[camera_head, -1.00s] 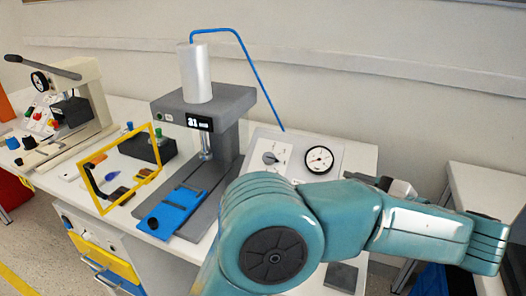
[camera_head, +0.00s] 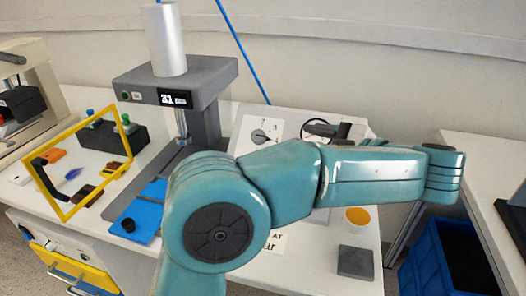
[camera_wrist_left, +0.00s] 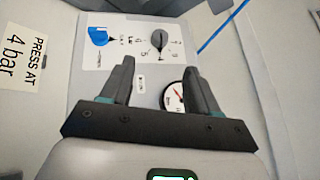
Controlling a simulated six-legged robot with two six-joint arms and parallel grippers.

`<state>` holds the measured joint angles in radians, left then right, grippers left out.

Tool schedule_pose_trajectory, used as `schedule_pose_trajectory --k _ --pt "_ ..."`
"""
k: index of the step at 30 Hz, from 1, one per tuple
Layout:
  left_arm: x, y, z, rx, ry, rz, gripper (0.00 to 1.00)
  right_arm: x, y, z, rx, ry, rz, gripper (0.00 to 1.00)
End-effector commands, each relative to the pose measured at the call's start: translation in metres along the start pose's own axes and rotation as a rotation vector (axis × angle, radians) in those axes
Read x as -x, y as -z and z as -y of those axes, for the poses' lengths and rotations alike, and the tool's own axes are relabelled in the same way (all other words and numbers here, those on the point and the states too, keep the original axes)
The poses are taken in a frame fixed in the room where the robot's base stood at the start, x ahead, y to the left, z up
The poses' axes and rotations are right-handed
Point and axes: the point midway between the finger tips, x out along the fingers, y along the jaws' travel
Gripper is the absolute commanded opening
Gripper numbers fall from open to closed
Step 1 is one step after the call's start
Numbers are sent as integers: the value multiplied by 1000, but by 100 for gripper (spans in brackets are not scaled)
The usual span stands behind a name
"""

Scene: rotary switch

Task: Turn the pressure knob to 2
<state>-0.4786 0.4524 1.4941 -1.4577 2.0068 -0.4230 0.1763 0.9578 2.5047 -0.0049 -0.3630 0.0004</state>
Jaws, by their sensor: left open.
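The grey pressure knob (camera_head: 259,136) sits on a white dial plate on the sloped panel (camera_head: 292,116). In the left wrist view the knob (camera_wrist_left: 159,40) is beyond the fingertips, with small numbers around it; its exact setting is hard to read. The round pressure gauge (camera_wrist_left: 173,96) lies between the fingers, partly covered by one. My left gripper (camera_wrist_left: 160,66) is open and empty, apart from the knob. My right gripper is in neither view.
A press (camera_head: 186,101) with a display stands left of the panel, beside a yellow frame (camera_head: 127,130). A blue part (camera_wrist_left: 98,36) is near the knob. A "PRESS AT 4 bar" sign (camera_wrist_left: 24,75) lies near the panel. A blue bin (camera_head: 437,262) is at lower right.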

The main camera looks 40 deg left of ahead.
Motion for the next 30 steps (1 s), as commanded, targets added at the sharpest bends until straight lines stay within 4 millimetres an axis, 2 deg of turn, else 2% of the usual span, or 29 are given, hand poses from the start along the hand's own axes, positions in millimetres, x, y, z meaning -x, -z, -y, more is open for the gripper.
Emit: schedule_pose_trajectory --k 1,3,12,16,21,30 --pt "-11 7 -7 5 -3 1 60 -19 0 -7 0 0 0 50" --pt "-22 6 -7 5 -4 2 60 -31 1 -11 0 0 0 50" --pt "-93 1 -1 2 -4 5 60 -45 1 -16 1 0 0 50" --pt "-115 0 0 1 -2 4 60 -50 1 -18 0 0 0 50" --pt "-129 -1 1 1 -1 3 60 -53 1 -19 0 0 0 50" --pt "-131 -2 2 1 0 2 60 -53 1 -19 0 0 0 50"
